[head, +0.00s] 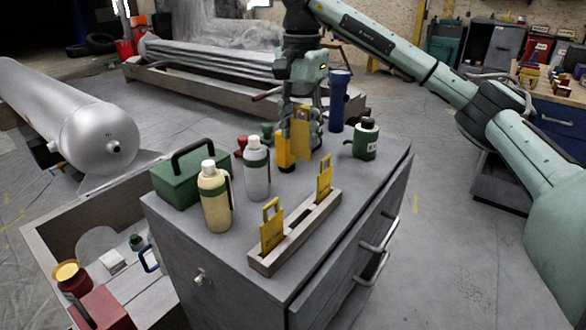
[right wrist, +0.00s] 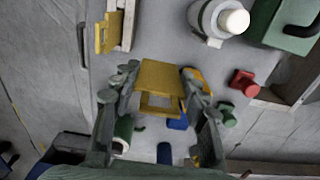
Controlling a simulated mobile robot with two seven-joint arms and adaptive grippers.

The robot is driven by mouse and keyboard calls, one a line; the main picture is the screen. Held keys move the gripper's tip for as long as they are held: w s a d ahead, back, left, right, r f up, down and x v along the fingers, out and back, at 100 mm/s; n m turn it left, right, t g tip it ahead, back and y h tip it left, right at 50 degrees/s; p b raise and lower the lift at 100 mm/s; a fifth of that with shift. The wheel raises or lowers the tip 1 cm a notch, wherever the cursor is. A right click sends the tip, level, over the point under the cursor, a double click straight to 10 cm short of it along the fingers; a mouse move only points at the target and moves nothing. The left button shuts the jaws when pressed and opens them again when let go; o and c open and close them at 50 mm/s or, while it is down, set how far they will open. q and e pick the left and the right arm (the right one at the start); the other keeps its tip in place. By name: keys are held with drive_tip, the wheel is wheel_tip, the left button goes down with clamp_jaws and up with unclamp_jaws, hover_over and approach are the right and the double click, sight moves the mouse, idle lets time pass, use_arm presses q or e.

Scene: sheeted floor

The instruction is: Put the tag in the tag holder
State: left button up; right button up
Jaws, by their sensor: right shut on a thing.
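My right gripper (head: 301,112) is shut on a yellow tag (head: 304,138), which hangs above the far part of the grey cabinet top. In the right wrist view the tag (right wrist: 160,74) sits between the two fingers (right wrist: 162,84), with its cut-out opening toward the wrist. The tag holder (head: 303,233) is a long pale slotted block near the cabinet's front right edge. Two other yellow tags stand in it, one at the near end (head: 272,228) and one toward the far end (head: 324,180). The holder (right wrist: 128,25) also shows in the right wrist view. My left gripper is out of view.
On the cabinet top (head: 335,243) stand a cream bottle (head: 215,200), a grey bottle (head: 257,172), a green box (head: 188,183), a blue flashlight (head: 339,103) and a green-and-white container (head: 366,140). Clear surface lies around the holder.

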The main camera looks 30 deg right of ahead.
sight(301, 145)
wheel_tip(301, 145, down, 4)
drive_tip(key=shift+r, duration=0.15)
drive_tip(key=shift+f+b, duration=0.35)
drive_tip(key=shift+f, duration=1.55)
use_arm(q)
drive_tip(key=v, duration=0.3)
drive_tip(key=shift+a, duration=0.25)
use_arm(e)
drive_tip(key=shift+f, duration=0.1)
drive_tip(key=o, duration=0.9)
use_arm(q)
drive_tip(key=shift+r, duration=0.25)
use_arm(e)
drive_tip(key=shift+o, duration=0.2)
